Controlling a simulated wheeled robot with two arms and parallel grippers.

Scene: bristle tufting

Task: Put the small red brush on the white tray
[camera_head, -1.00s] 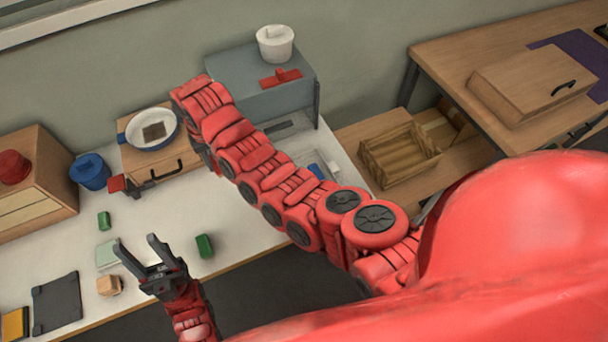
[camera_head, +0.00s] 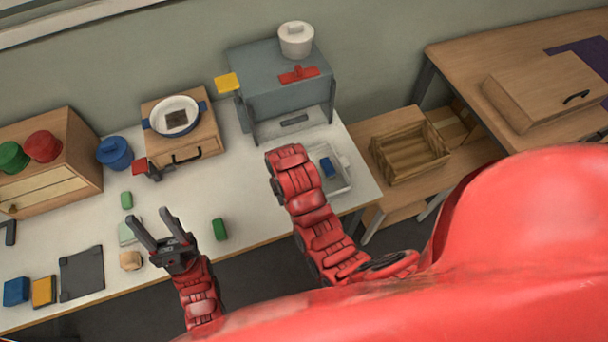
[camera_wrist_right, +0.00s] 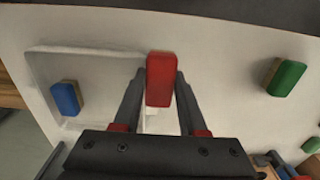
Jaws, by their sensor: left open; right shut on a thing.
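The small red brush (camera_wrist_right: 160,79) is a red block held between the fingers of my right gripper (camera_wrist_right: 161,88), which is shut on it in the right wrist view. The white tray (camera_wrist_right: 100,55) lies to the left of the held brush, whose outline overlaps the tray's right edge; I cannot tell the height between them. A blue brush (camera_wrist_right: 66,98) sits in the tray. In the head view the tray (camera_head: 345,182) is beside my right arm, which hides the right gripper and red brush. My left gripper (camera_head: 151,215) is open and empty above the table's front left.
A green brush (camera_wrist_right: 286,78) lies right of the held brush in the wrist view. A grey machine (camera_head: 280,90) stands behind the right arm. A pan (camera_head: 176,117) on a wooden box and a blue pot (camera_head: 115,153) stand further left. A wooden crate (camera_head: 408,150) is at right.

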